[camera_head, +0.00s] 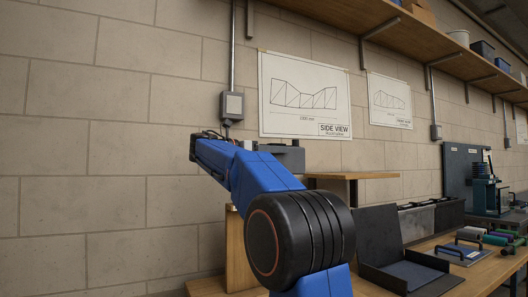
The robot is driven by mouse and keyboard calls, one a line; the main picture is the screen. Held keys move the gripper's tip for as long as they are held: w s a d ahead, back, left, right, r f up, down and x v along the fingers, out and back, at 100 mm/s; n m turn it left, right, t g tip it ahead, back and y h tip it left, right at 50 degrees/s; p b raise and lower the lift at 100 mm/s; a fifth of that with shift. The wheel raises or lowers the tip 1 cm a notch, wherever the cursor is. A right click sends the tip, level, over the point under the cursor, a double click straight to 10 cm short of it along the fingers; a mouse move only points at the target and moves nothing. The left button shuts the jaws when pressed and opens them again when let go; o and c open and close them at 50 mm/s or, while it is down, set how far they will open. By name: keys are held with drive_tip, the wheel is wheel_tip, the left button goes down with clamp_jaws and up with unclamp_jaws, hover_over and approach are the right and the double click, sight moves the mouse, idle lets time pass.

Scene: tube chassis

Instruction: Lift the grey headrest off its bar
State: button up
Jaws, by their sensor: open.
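My blue arm rises from the bottom centre, past a large black round joint, and runs up and left to its far end with thin cables. I cannot make out the jaws of my gripper in this view. A dark grey block (287,158) with a notched top shows just behind and right of the blue forearm. It may be the grey headrest, but its lower part is hidden and I cannot tell for sure. I see no bar under it and no contact with it.
A small wooden shelf (355,176) stands behind the arm. A long wall shelf (400,30) hangs above. The left wall side is clear.

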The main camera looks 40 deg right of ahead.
drive_tip(key=shift+x, duration=0.75)
drive_tip(key=c, duration=1)
drive_tip(key=shift+r, duration=0.15)
drive_tip(key=shift+o, duration=0.2)
drive_tip(key=shift+r, duration=2.05)
drive_tip(key=s+a, duration=0.2)
drive_tip(key=s, duration=0.6)
drive_tip(key=shift+s, duration=0.35)
